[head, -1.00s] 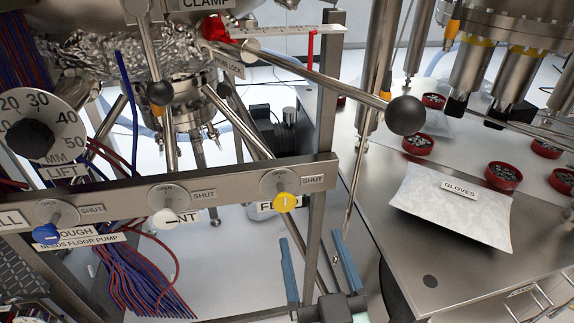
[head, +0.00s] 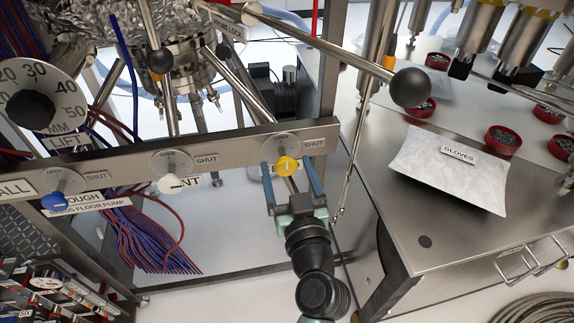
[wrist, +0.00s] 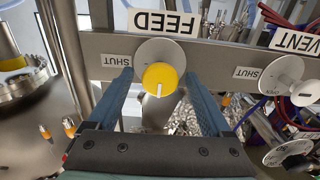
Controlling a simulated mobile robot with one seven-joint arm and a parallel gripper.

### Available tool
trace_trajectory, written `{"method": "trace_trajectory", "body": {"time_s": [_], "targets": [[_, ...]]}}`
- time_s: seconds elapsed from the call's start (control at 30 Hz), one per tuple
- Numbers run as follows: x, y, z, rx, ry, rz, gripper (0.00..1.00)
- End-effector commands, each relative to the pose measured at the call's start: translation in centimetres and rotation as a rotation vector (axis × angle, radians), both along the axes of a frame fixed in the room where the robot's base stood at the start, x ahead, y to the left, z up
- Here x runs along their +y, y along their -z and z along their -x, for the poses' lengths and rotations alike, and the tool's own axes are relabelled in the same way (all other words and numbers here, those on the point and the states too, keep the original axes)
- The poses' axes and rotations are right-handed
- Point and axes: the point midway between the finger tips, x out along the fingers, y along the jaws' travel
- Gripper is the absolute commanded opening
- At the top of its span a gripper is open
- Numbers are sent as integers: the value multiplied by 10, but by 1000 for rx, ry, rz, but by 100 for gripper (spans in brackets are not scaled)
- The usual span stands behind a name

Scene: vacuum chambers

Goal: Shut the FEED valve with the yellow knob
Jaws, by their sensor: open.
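The yellow knob (head: 287,164) of the FEED valve sits on a round dial plate at the right part of the metal rail. In the wrist view the yellow knob (wrist: 160,77) shows a white pointer line, with the FEED label (wrist: 163,22) upside down and a SHUT label (wrist: 115,60) to its left. The pointer runs roughly vertical in both views, not toward SHUT. My gripper (head: 290,166) is open, its blue fingers on either side of the knob. In the wrist view my gripper (wrist: 165,85) has visible gaps beside the knob; contact cannot be told.
The white VENT knob (head: 171,184) and blue ROUGH knob (head: 54,202) sit left on the same rail (head: 110,165). A lever with a black ball (head: 410,88) reaches over at upper right. A GLOVES packet (head: 452,170) lies on the steel table at right.

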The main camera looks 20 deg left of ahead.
Motion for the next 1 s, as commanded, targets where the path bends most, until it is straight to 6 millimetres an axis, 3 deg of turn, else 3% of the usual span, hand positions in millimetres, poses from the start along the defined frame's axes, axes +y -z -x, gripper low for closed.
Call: {"method": "trace_trajectory", "body": {"time_s": [0.37,0.8,0.83,1.0], "targets": [[4,0,-5,-1,0,1,84],[3,0,-5,-1,0,1,4],[3,0,-5,-1,0,1,0],[3,0,-5,4,0,-6,0]]}}
